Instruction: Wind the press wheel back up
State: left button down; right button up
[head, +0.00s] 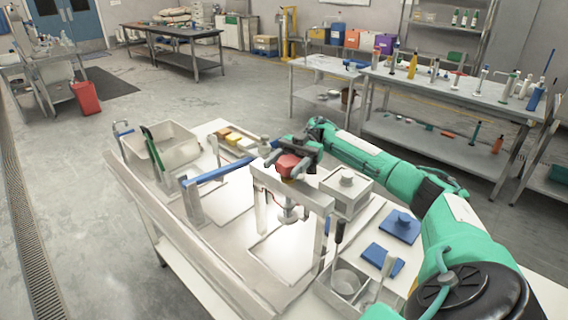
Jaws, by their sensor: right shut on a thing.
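The press is a pale grey frame (318,201) standing on the bench, with its crossbar across two uprights. A red press wheel (288,168) sits on top of the crossbar. A round metal press head (288,213) hangs below the crossbar, above a pale plate. My right gripper (290,158) reaches in from the right over the press and is shut on the red wheel. Its fingers partly hide the wheel. My left gripper is not in view.
A blue bar (220,174) stands left of the press. A white box with a knob (347,190), blue pads (382,259) and a tool caddy (348,282) are to its right. A basin (173,155) with a green-handled tool stands at the far left.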

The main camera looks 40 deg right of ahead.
aim_at(285, 163)
jog(key=shift+g, duration=0.3)
jog(key=o, duration=1)
jog(key=shift+r, duration=0.1)
notch_tip(285, 163, up, 20)
jog(key=b, duration=0.2)
